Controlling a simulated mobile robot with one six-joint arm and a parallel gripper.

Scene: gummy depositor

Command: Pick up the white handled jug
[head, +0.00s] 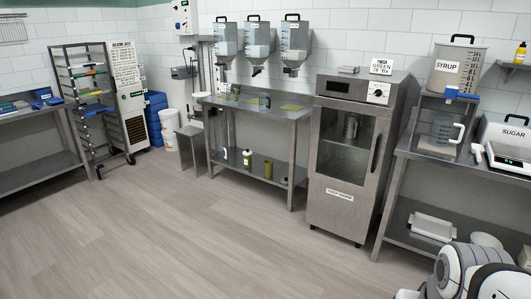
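A clear jug (442,131) with a white handle stands on the right steel table, under the tap of the syrup container (456,66). Its handle is on its right side. White pieces (247,157) show on the lower shelf of the middle table; they are too small to tell whether they belong to another jug. Two more small jugs or cups (264,102) stand on the middle table under the hoppers, with darker handles. Part of my white and grey arm shows at the bottom right, well in front of the right table. My gripper is not visible.
A steel cabinet (347,150) with a glass door stands left of the right table (401,146). A white scale (504,160) and a sugar bin (512,138) are right of the clear jug. A wheeled rack (92,100) stands at the far left. The wooden floor (180,230) is clear.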

